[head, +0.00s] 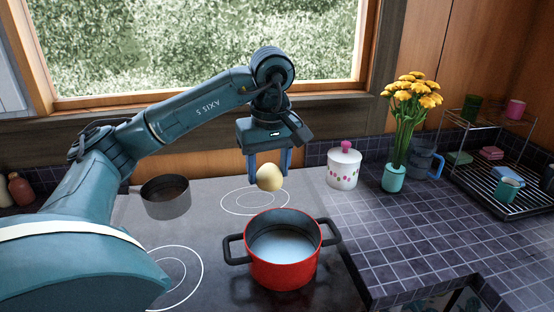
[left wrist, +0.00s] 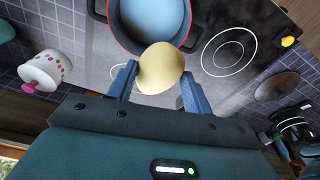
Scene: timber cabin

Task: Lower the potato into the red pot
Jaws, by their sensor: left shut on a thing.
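The potato (head: 270,178) is pale yellow and held between the fingers of my left gripper (head: 270,172), which is shut on it. It also shows between the blue fingertips in the left wrist view (left wrist: 160,68). The red pot (head: 284,270) stands on the dark cooktop with its black handles out to the sides and a pale inside. In the head view the potato is above and behind the pot, clear of its rim. In the left wrist view the pot (left wrist: 150,50) is partly hidden behind the potato. My right gripper is not in view.
A grey saucepan (head: 166,197) stands on the cooktop (head: 215,245) at left. A white lidded jar (head: 344,167), a teal vase (head: 393,178) of yellow flowers and a dish rack (head: 505,190) stand on the tiled counter (head: 410,235) at right.

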